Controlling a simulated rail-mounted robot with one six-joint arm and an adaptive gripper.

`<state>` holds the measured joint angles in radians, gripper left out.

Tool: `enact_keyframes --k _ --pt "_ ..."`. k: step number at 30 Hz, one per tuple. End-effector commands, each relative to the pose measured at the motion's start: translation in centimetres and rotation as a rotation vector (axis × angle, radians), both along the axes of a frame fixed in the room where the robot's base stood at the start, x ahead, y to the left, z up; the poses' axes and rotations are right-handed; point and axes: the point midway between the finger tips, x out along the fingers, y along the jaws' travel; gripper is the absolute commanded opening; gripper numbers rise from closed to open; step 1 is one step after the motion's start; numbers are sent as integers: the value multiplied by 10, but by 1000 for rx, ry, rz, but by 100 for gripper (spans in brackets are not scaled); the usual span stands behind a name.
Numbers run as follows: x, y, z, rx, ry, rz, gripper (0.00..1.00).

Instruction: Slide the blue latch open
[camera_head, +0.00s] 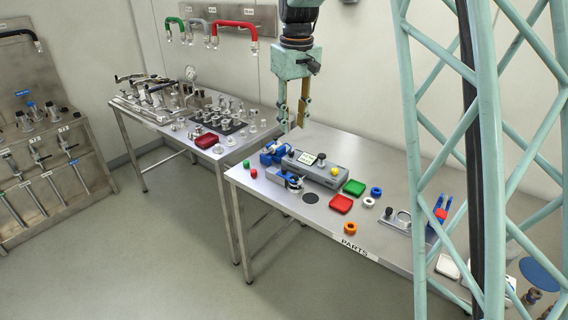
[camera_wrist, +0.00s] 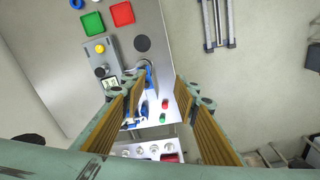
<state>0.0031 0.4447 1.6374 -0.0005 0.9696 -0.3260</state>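Blue latch parts sit at the left end of a grey device (camera_head: 318,168) on the parts table. One blue part (camera_head: 272,152) is at the back and another blue part (camera_head: 291,181) is at the front. I cannot tell which is the latch, or its slide position. My gripper (camera_head: 293,127) points down above the table, just behind and above the blue parts. Its two fingers are apart with nothing between them. In the wrist view, blue parts (camera_wrist: 150,76) show in the gap between my open fingers (camera_wrist: 155,92), well below them.
Green and red buttons (camera_head: 253,173) lie left of the device. A red tray (camera_head: 341,204), a green tray (camera_head: 354,187) and several rings lie to its right. A second table (camera_head: 222,165) with metal fittings stands at the left, with a gap between.

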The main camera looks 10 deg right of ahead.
Motion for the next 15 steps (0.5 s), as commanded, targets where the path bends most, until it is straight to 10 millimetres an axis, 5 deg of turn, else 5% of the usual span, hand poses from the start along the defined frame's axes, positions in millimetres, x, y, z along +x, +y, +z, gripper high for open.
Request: enact_keyframes --k 15 --pt "80 -1 -59 -4 49 58 28"
